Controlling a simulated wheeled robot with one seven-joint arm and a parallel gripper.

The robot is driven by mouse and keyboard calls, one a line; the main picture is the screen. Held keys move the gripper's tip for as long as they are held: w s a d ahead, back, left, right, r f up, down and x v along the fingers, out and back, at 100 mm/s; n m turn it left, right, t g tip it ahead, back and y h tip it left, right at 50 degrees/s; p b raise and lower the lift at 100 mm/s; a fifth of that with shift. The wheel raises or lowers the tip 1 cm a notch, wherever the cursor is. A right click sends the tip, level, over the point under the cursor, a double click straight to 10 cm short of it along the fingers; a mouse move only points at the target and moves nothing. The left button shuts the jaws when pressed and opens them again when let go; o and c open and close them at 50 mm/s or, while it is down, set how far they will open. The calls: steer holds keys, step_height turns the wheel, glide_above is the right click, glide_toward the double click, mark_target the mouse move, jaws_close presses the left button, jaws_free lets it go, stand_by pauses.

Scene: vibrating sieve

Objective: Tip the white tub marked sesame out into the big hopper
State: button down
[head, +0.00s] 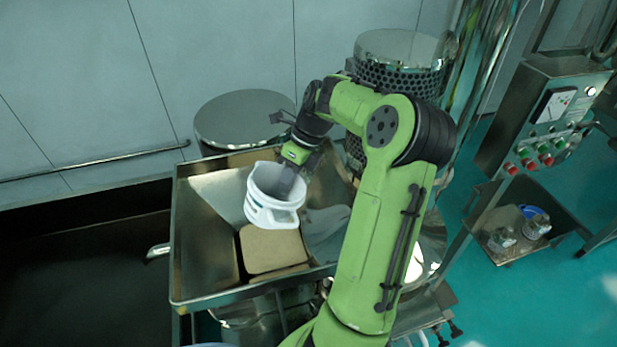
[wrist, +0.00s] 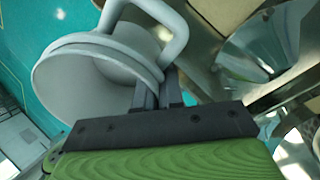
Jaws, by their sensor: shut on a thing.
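The white tub (head: 259,204) is held above the big steel hopper (head: 205,271), inside its rim outline in the head view. Its mouth faces up toward the head camera with some tilt, and it has a white handle. Some bluish-green marking shows on its side, too small to read. My gripper (head: 288,181) is shut on the tub's wall near the rim. In the wrist view the tub (wrist: 85,88) shows a pale grey inside with no contents visible, though its bottom is partly hidden. My gripper's fingers (wrist: 158,92) pinch its edge there.
A tan, flat-looking patch (head: 272,249) lies within the hopper. Two round steel-lidded drums, one plain (head: 243,118) and one perforated (head: 400,78), stand behind. A control box (head: 545,125) and a shelf with jars (head: 520,232) are at right. Teal floor is open at lower right.

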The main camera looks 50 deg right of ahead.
steer(key=shift+w+a+g+h, duration=0.2)
steer(key=shift+g+h, duration=0.15)
steer(key=shift+h, duration=0.2)
steer(key=shift+w+a+g+h, duration=0.15)
steer(key=shift+g+h, duration=0.2)
steer(key=shift+h, duration=0.2)
steer(key=shift+s+d, duration=0.1)
steer(key=shift+s, duration=0.05)
steer(key=shift+s+d, duration=0.2)
steer(key=shift+d, duration=0.05)
steer(key=shift+w+a+g+h, duration=0.2)
steer(key=shift+g+h, duration=0.4)
steer(key=shift+h, duration=0.2)
steer(key=shift+s+d, duration=0.15)
